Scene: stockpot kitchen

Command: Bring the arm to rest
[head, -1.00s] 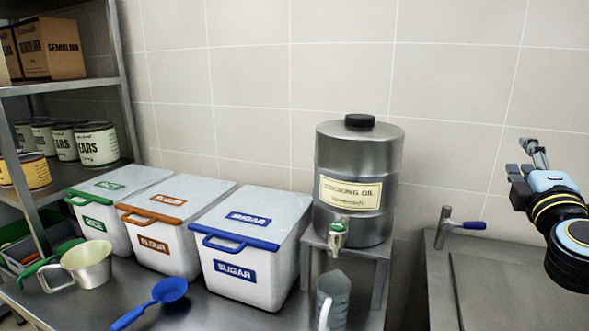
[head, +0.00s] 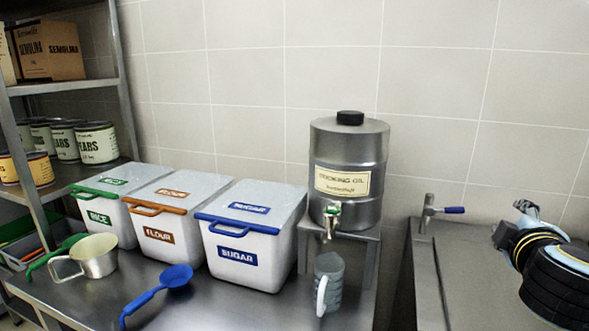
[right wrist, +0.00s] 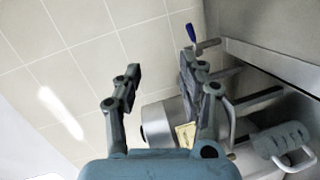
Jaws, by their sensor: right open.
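My right arm comes in at the right edge of the head view, over the steel surface beside the counter. My right gripper (head: 528,210) shows only in part there, beyond the black and yellow-ringed wrist. My left gripper is in neither view.
The cooking oil drum (head: 349,160) stands on a steel stand, with a measuring jug (head: 330,278) below its tap. A blue-handled tap (head: 440,211) rises left of my right arm. Sugar (head: 245,255), flour (head: 158,227) and rice (head: 100,212) bins, a blue scoop (head: 175,277) and a metal pot (head: 96,258) share the counter.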

